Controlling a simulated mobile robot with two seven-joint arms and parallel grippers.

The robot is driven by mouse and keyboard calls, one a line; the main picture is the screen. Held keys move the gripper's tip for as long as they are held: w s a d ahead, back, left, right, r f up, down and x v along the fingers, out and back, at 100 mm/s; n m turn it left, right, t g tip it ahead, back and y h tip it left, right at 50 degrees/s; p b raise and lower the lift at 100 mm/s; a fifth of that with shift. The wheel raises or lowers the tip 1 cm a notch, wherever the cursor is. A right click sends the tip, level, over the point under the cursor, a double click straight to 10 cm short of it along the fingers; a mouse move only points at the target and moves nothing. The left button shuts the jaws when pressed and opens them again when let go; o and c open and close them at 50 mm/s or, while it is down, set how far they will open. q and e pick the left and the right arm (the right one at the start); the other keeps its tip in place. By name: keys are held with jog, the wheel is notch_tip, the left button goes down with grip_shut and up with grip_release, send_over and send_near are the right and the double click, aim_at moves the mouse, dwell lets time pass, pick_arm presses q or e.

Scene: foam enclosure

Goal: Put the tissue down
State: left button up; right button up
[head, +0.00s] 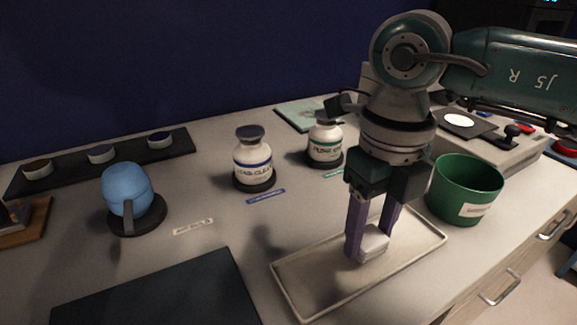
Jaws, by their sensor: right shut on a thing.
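My right gripper (366,240) comes down from the upper right with its purple fingers pointing at the tray. It is shut on a small white tissue (374,243), a folded, pad-like piece. The tissue is low over the shallow beige tray (310,268), near its middle. I cannot tell whether it touches the tray floor. My left gripper is not in view.
A green bin (466,190) stands just right of the tray. Two labelled bottles, one blue-banded (252,160) and one green-banded (325,143), stand behind. A blue bulb (126,190) sits on a black stand at left. A dark mat (160,295) lies in front.

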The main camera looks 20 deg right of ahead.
jog(key=shift+f, duration=0.45)
jog(key=shift+f, duration=0.15)
jog(key=o, duration=1.3)
